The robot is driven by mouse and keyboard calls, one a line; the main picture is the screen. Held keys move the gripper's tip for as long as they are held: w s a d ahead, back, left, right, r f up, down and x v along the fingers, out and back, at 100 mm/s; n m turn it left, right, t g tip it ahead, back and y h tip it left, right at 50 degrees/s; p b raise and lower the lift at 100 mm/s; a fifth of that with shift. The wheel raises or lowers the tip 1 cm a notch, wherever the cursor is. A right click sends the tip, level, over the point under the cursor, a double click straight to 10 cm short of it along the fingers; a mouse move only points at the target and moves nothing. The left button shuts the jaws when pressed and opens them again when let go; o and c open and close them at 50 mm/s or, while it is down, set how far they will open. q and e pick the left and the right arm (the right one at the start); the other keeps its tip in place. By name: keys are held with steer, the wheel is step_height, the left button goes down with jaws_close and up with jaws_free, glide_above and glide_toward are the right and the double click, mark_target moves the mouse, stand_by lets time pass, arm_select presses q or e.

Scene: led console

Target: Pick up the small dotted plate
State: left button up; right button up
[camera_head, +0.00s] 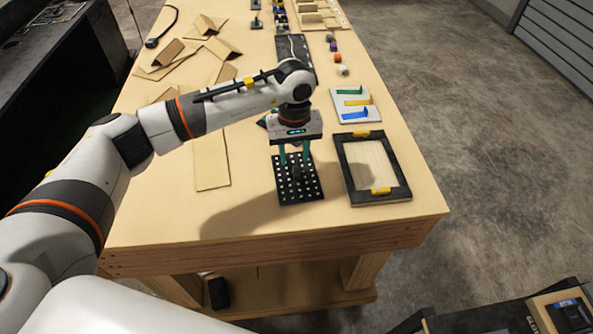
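The small dotted plate (298,190) is black with rows of white dots. It lies flat on the wooden table near its front edge. My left gripper (295,160) points down over the back part of the plate. I cannot tell whether the fingertips touch the plate. The gripper hides part of the plate's back edge. My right gripper is not in view.
A black frame with a pale panel (366,168) lies right of the plate. A white board with coloured pieces (343,104) lies behind it. A long dark panel (288,53) and folded cardboard pieces (165,52) lie farther back. The table's front left is clear.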

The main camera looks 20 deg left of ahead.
mark_target(296, 170)
arm_select(q)
steer(key=f, duration=0.1)
steer(key=f+p, duration=0.2)
steer(key=shift+s+d+f, duration=0.15)
steer(key=shift+d+f, duration=0.05)
steer(key=shift+d, duration=0.1)
steer(key=shift+f+p, duration=0.3)
steer(key=shift+f, duration=0.4)
steer(key=c, duration=0.8)
jaws_close()
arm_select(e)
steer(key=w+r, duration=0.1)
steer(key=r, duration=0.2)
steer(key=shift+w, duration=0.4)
